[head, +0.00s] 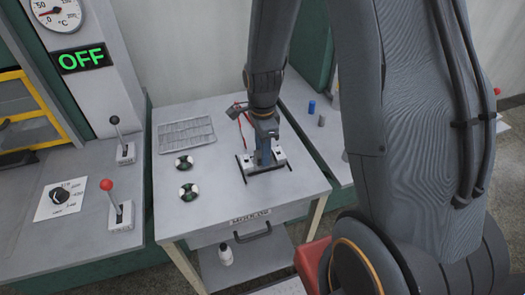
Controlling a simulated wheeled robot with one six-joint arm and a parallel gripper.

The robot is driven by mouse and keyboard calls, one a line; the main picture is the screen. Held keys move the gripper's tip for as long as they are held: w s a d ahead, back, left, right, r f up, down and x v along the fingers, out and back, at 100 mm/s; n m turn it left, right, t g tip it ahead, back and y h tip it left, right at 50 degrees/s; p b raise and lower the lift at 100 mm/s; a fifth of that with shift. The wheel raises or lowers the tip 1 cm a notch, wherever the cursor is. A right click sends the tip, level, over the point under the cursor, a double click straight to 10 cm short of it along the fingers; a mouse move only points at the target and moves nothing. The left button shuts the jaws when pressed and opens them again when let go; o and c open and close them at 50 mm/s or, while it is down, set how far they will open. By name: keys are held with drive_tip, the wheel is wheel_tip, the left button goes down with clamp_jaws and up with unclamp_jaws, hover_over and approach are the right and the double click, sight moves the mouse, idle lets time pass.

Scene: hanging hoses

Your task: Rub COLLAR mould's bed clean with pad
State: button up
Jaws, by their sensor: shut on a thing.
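My gripper (265,138) points down over the table (220,215) marked "MOULDS". It is shut on a blue upright piece (264,151), which looks like the pad's grip; the jaws hide part of it. Right below is a low light-grey block (277,160) with dark bars (266,173) along its edges, apparently a mould. The blue piece reaches down to the block's middle. I cannot tell whether it touches the bed, and no COLLAR label is readable.
A grey ribbed tray (186,134) lies at the table's back left. A red thin item (239,117) is behind my gripper. Blue and grey small cylinders (311,107) (321,120) stand on the right bench. Levers (118,208) (122,145) rise on the left bench. The table's front is clear.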

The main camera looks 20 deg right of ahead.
drive_tip(key=shift+f, duration=0.15)
drive_tip(key=shift+s, duration=0.15)
drive_tip(key=shift+s+a+p, duration=0.25)
drive_tip(key=shift+s+p, duration=0.1)
drive_tip(key=shift+s, duration=0.2)
drive_tip(key=shift+w, duration=1.4)
drive_tip(key=shift+s, duration=0.15)
drive_tip(key=shift+s+p, duration=0.35)
drive_tip(key=shift+s, duration=0.9)
drive_tip(key=shift+d, duration=0.15)
